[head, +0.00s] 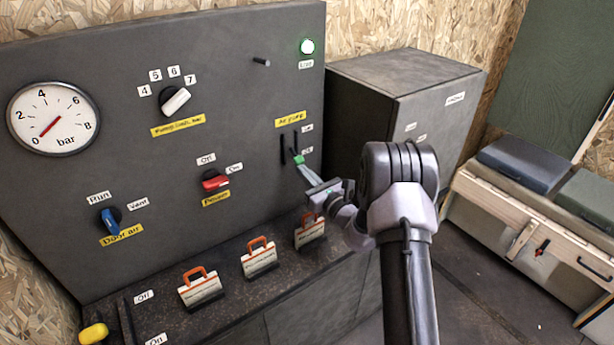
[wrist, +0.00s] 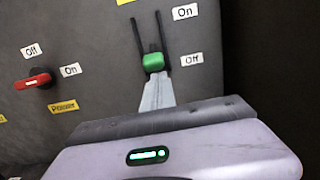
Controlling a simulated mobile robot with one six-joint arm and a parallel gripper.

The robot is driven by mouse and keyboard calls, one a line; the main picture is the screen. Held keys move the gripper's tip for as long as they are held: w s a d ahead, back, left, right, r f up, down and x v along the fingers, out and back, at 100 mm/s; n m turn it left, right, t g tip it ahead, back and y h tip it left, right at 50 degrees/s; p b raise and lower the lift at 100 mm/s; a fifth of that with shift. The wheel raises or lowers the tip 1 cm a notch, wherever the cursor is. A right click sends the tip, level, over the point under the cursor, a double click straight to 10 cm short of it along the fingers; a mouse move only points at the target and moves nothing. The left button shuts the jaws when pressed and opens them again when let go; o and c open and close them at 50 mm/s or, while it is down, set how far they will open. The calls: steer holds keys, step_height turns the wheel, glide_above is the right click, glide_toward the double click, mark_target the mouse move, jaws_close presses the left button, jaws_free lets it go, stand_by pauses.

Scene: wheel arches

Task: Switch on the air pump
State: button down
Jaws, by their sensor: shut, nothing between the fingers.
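The air pump switch is a green knob (head: 298,159) in a slot on the grey panel, under a yellow label (head: 290,118) that appears to read Air pump. In the wrist view the green knob (wrist: 153,62) sits at the slot's lower end, level with the Off label (wrist: 192,59). The On label (wrist: 185,12) is above it. My gripper (head: 306,170) is shut and empty. Its fingertips (wrist: 156,84) are just below the knob, very close to it; I cannot tell whether they touch.
A red Power switch (head: 214,181), blue Door air switch (head: 109,221) and white selector (head: 175,100) are on the panel. Orange-handled blocks (head: 259,258) stand on the ledge below. A grey cabinet (head: 400,95) stands right.

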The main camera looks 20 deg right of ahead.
mark_target(302, 160)
steer(key=shift+r, duration=0.1)
steer(key=r+g+p, duration=0.2)
steer(key=p, duration=0.4)
steer(key=s+r+g+p, duration=0.1)
steer(key=r+p, duration=0.1)
steer(key=p, duration=0.4)
steer(key=shift+s+d+g+h+p, duration=0.15)
steer(key=shift+g+h+p, duration=0.15)
steer(key=shift+g+p, duration=0.1)
steer(key=r+g+p, duration=0.1)
steer(key=p, duration=0.3)
steer(key=shift+s+r+g+h, duration=0.1)
steer(key=shift+s+g+h, duration=0.05)
steer(key=shift+g+h, duration=0.2)
steer(key=shift+r+g+p, duration=0.35)
steer(key=shift+g+p, duration=0.5)
steer(key=shift+p, duration=0.3)
steer(key=shift+h, duration=0.25)
steer(key=shift+f, duration=0.25)
steer(key=shift+r+p, duration=0.3)
steer(key=shift+r, duration=0.6)
